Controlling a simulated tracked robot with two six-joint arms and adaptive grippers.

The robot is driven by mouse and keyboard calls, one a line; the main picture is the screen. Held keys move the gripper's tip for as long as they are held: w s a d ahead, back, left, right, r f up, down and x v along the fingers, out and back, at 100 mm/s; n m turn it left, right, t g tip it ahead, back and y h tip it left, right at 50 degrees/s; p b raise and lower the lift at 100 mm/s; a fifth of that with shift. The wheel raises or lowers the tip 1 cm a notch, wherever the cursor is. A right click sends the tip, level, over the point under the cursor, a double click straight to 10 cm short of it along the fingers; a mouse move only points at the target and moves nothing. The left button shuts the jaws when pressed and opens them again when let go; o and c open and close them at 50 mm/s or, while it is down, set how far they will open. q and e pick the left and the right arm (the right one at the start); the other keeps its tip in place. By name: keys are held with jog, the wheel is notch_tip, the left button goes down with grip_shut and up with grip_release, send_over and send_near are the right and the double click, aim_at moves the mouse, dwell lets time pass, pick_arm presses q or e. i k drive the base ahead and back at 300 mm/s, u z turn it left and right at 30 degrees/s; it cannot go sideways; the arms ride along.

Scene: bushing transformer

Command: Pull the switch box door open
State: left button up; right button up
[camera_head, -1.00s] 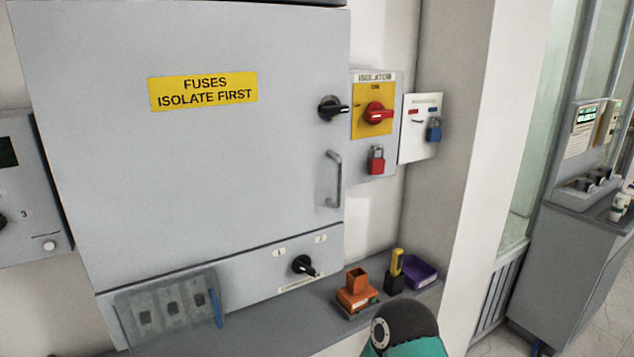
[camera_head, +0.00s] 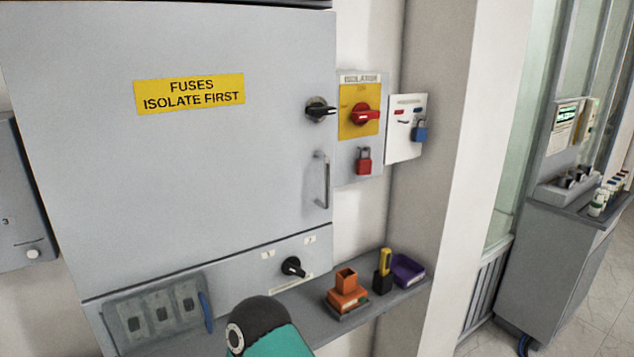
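The switch box door (camera_head: 190,170) is a large grey panel with a yellow "FUSES ISOLATE FIRST" label (camera_head: 190,93). It looks shut, flush with its box. A vertical metal handle (camera_head: 322,180) is on its right side, and a black rotary knob (camera_head: 320,111) sits above the handle, its lever pointing right. Nothing touches the handle or the knob. A teal and black link of one of my arms rises from the bottom edge, below the door. Neither of my grippers shows.
An isolator (camera_head: 361,125) with a red switch and red padlock is right of the door. Below is a shelf (camera_head: 385,307) with an orange holder (camera_head: 347,290), a yellow tool (camera_head: 385,262) and a purple tray (camera_head: 408,270). A lower panel carries a black knob (camera_head: 293,267). A wall corner stands at right.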

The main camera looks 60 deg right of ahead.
aim_at(160, 137)
jog(key=u, duration=0.85)
jog(key=i, duration=0.25)
jog(key=z, duration=2.35)
